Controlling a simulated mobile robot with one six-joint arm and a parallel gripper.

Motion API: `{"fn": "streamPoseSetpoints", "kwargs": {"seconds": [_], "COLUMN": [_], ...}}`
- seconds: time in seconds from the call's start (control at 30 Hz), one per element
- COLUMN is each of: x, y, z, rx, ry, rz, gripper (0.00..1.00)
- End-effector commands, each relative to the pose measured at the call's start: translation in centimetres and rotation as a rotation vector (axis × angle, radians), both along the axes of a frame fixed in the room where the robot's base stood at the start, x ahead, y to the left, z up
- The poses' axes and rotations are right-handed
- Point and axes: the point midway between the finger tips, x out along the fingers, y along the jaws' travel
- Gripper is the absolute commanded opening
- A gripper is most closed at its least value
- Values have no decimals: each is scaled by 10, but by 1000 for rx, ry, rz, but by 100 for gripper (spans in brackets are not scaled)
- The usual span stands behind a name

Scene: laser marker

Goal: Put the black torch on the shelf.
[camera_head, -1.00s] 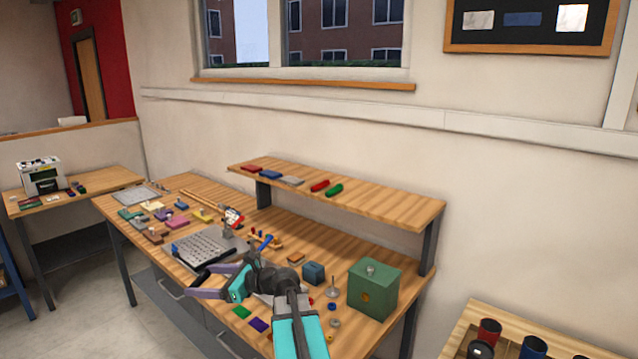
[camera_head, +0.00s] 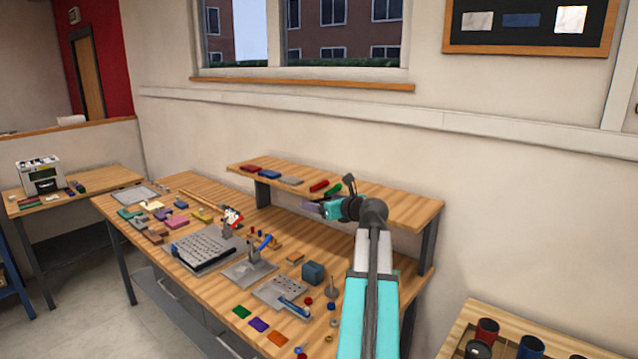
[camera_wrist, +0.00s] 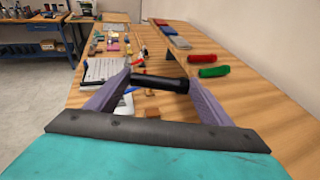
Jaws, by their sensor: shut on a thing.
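The black torch (camera_wrist: 160,82) lies crosswise between the two purple fingers of my gripper (camera_wrist: 158,88) in the wrist view. My gripper is shut on it. In the head view my gripper (camera_head: 322,209) is at the front edge of the raised wooden shelf (camera_head: 403,207), and the torch is not clearly seen there. The shelf also shows at the right of the wrist view (camera_wrist: 255,97). I cannot tell how far the torch is above or in front of the shelf's edge.
A red torch (camera_head: 319,186) and a green torch (camera_head: 334,190) lie on the shelf, with several flat pieces to their left. The shelf's right part looks clear.

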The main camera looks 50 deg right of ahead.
Motion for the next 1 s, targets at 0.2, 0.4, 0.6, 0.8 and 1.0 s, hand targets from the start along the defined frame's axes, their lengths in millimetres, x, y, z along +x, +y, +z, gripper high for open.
{"fn": "streamPoseSetpoints", "kwargs": {"seconds": [0.2,0.4,0.6,0.8,1.0], "x": [-23,-26,-25,-22,-17], "y": [-28,-30,-30,-40,-63], "z": [19,21,21,21,20], "rx": [2,3,3,3,3], "ry": [5,5,5,5,6], "rz": [-69,-77,-76,-75,-75], "gripper": [52,52,52,52,52]}}
